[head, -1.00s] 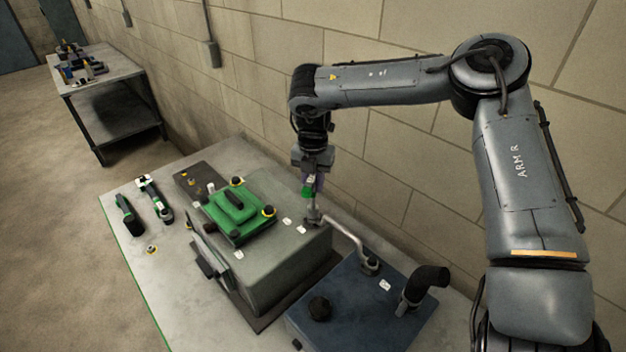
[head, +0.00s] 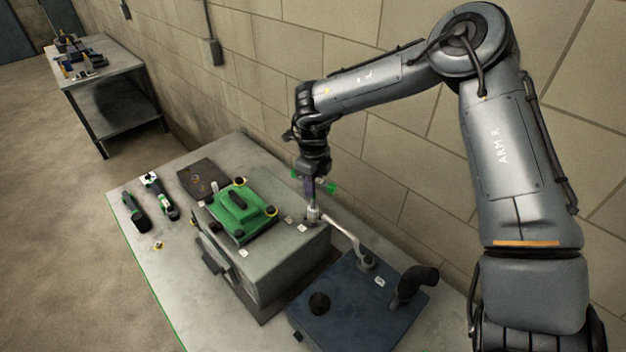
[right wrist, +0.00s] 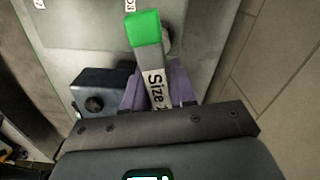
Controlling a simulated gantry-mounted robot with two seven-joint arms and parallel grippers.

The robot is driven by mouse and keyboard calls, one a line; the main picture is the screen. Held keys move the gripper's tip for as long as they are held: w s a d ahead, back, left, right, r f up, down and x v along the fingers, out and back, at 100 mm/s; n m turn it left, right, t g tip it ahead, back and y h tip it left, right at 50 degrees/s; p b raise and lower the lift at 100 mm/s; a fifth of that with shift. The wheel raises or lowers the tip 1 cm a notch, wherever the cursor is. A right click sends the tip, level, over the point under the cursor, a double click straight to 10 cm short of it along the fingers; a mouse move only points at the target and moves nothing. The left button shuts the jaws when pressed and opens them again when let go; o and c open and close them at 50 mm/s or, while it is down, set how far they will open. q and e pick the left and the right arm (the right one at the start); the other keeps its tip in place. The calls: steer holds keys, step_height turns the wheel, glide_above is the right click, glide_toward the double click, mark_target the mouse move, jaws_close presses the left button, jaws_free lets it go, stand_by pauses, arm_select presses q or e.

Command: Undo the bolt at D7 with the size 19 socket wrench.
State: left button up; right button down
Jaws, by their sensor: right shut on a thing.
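My right gripper (head: 311,183) is over the back right corner of the grey engine block (head: 285,265). It is shut on the socket wrench (head: 328,187), whose green parts show on both sides of the fingers. In the right wrist view the wrench (right wrist: 150,60) lies between purple fingers, with a green end and a label reading "Size"; its number is hidden. A grey round part shows partly behind the green end. I cannot read D7 on the small white labels or tell whether the socket sits on a bolt. My left gripper is out of view.
A green cover (head: 240,212) sits on the block. A bent metal pipe (head: 345,235) runs to a dark blue box (head: 345,300) with a black elbow (head: 412,283). Two green-and-black tools (head: 135,213) lie on the left of the bench. The wall is close behind.

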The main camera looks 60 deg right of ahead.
steer(key=n, duration=0.3)
steer(key=shift+r+n, duration=0.15)
steer(key=shift+n, duration=0.15)
steer(key=n, duration=0.5)
steer(key=shift+p, duration=0.4)
steer(key=n, duration=0.7)
steer(key=shift+r+n+p, duration=0.1)
steer(key=shift+n+p, duration=0.4)
steer(key=shift+p, duration=0.05)
steer(key=shift+n, duration=0.8)
